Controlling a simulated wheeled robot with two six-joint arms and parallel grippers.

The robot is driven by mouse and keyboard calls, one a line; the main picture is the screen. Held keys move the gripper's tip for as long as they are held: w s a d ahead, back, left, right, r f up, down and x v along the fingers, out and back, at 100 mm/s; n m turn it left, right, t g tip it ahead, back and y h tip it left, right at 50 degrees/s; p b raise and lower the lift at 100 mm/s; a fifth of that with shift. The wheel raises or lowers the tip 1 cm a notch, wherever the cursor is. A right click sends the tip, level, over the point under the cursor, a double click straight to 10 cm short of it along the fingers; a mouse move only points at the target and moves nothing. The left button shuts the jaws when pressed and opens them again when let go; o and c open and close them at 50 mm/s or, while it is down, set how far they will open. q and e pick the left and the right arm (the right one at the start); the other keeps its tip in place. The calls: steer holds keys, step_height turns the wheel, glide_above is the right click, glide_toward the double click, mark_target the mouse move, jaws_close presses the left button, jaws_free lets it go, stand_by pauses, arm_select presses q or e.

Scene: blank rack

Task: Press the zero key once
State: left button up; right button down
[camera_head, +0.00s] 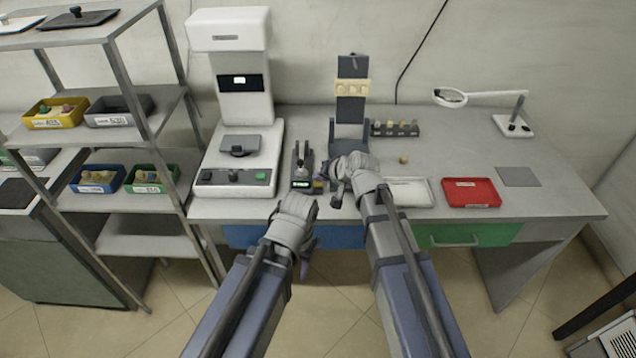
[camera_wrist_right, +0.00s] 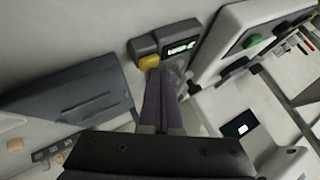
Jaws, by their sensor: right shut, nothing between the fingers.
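The yellow key (camera_wrist_right: 149,62), which I take for the zero key, sits on a small dark gauge unit (camera_wrist_right: 172,45) with a lit green display. In the head view the gauge (camera_head: 302,184) stands at the table's front, with the key (camera_head: 318,184) at its right end. My right gripper (camera_head: 325,172) is shut and empty, close by the key. In the right wrist view its purple fingertips (camera_wrist_right: 160,73) are at the key's lower edge; I cannot tell whether they touch it. My left gripper (camera_head: 304,267) hangs in front of the table edge, its jaw opening unclear.
A white machine (camera_head: 245,150) with a green button stands left of the gauge. A dark upright stand (camera_head: 352,100) is behind my right gripper. A white tray (camera_head: 412,192) and red tray (camera_head: 470,192) lie to the right. A shelf rack (camera_head: 150,110) stands at left.

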steer(key=shift+f+b, duration=0.4)
stand_by(0.3)
steer(key=shift+r, duration=0.1)
steer(key=shift+r+p, duration=0.8)
steer(key=shift+p, duration=0.1)
step_height(320, 180, up, 5)
steer(key=p, duration=0.5)
steer(key=shift+s, duration=0.1)
stand_by(0.6)
